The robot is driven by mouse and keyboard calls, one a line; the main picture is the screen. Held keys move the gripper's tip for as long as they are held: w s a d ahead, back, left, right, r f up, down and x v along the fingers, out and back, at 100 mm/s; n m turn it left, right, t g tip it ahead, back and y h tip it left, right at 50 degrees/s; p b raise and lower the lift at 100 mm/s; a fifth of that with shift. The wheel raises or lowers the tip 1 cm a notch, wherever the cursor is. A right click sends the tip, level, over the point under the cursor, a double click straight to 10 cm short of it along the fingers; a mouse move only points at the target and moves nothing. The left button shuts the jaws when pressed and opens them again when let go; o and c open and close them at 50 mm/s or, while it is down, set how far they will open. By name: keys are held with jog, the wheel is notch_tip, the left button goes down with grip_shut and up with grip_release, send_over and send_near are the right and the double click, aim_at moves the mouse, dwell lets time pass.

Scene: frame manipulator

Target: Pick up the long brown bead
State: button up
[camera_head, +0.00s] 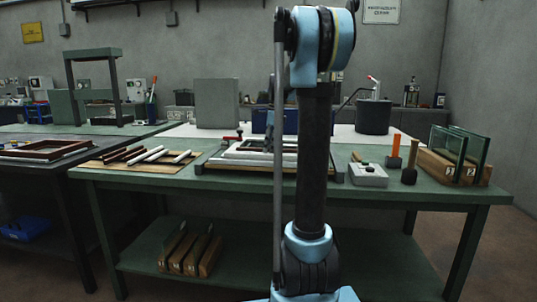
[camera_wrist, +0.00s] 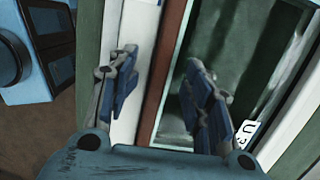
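Brown beads (camera_head: 116,155) lie beside white beads (camera_head: 152,155) on a wooden board (camera_head: 88,166) at the left of the bench; I cannot tell for certain which brown one is the longest. My gripper is over the white frame (camera_head: 232,163) on the bench, to the right of that board, and is partly hidden by my arm in the head view. In the wrist view my gripper (camera_wrist: 165,95) has its two blue-padded fingers spread apart, with nothing held between them. A brown strip (camera_wrist: 163,75) runs behind the gap, beside a white strip and a dark glassy area.
A grey box (camera_head: 368,174), an orange-handled tool (camera_head: 395,152) and a mallet (camera_head: 410,165) stand right of the frame. Upright glass panes (camera_head: 470,156) sit in wooden blocks at the right end. A brown frame (camera_head: 45,150) lies on the left table.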

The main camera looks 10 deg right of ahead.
jog(key=shift+s+r, duration=0.1)
jog(key=shift+s, duration=0.05)
jog(key=c, duration=0.7)
grip_shut()
